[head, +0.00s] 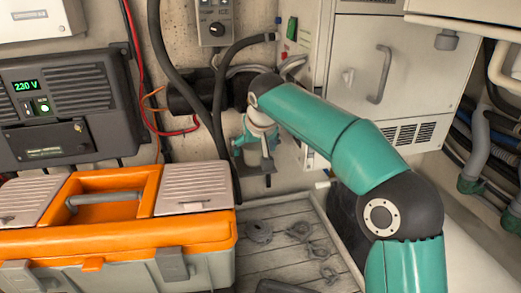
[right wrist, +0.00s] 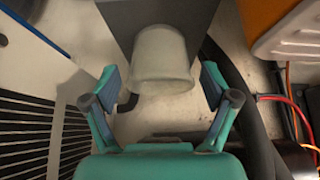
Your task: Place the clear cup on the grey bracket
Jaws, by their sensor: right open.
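The clear cup (right wrist: 162,55) is pale and translucent, and stands against the dark grey bracket (right wrist: 150,14) in the right wrist view. In the head view the bracket (head: 258,173) juts from the wall at the middle, with the cup (head: 253,157) just above it, partly hidden. The cup appears to rest on the bracket. My right gripper (right wrist: 159,82) is open, its two blue-padded fingers on either side of the cup with visible gaps. It also shows small in the head view (head: 252,144). My left gripper is not in view.
An orange and grey toolbox (head: 110,240) stands at the left front. A slatted grey tray (head: 285,262) with several small metal fittings lies below the bracket. Black hoses (head: 222,110) hang close left of the bracket. A white cabinet (head: 365,75) stands behind my right arm.

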